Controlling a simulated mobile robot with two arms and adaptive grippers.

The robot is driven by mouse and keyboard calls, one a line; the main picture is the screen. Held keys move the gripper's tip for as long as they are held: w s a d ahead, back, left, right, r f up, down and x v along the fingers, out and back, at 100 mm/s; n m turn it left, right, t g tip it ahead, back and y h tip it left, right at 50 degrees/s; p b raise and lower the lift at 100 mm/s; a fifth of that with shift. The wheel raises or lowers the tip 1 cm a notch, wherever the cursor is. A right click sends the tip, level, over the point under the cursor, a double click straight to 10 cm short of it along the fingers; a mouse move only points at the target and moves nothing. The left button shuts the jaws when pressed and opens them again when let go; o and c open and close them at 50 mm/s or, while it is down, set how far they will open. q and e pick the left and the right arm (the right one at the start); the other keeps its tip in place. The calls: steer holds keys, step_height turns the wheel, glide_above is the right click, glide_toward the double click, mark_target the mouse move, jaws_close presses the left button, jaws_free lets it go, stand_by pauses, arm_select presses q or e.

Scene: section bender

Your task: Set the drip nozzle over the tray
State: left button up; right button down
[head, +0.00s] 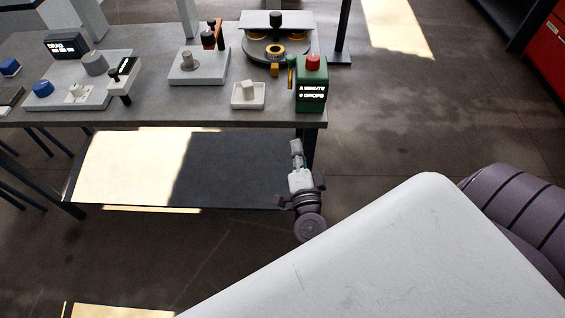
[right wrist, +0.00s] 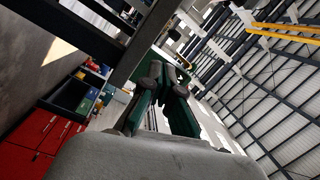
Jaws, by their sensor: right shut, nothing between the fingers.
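A green box (head: 312,88) with a red knob on top and white lettering about drops stands at the table's front right corner. A small brass-coloured piece (head: 291,72) on its left side looks like the drip nozzle; its outlet is too small to make out. A shallow white tray (head: 237,103) with a pale block in it sits to the left of the box. My right gripper (head: 296,149) is shut and empty, below and in front of the table edge, apart from the box and tray. Its fingers also show in the right wrist view (right wrist: 166,75). My left gripper is out of view.
The round bender (head: 264,48) with yellow rollers stands behind the tray and box. Grey fixtures (head: 198,73) fill the table's left and middle. The table's front edge (head: 200,121) lies above my gripper. Floor to the right is clear; red cabinets (right wrist: 36,132) stand beyond.

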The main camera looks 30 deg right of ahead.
steer(key=s+a+f+n+g+y, duration=0.1)
steer(key=a+f+n+y, duration=0.1)
steer(key=f+n, duration=0.2)
steer(key=s+a+f+n+g+y, duration=0.1)
steer(key=a+f+n+y, duration=0.1)
steer(key=f, duration=0.9)
steer(key=s+a+f+n+g+y+b, duration=0.1)
steer(key=a+f+n+y, duration=0.1)
steer(key=f+n, duration=0.3)
step_height(320, 180, down, 3)
steer(key=shift+s+f+n+y, duration=0.15)
steer(key=shift+n+y, duration=0.15)
steer(key=shift+y, duration=0.3)
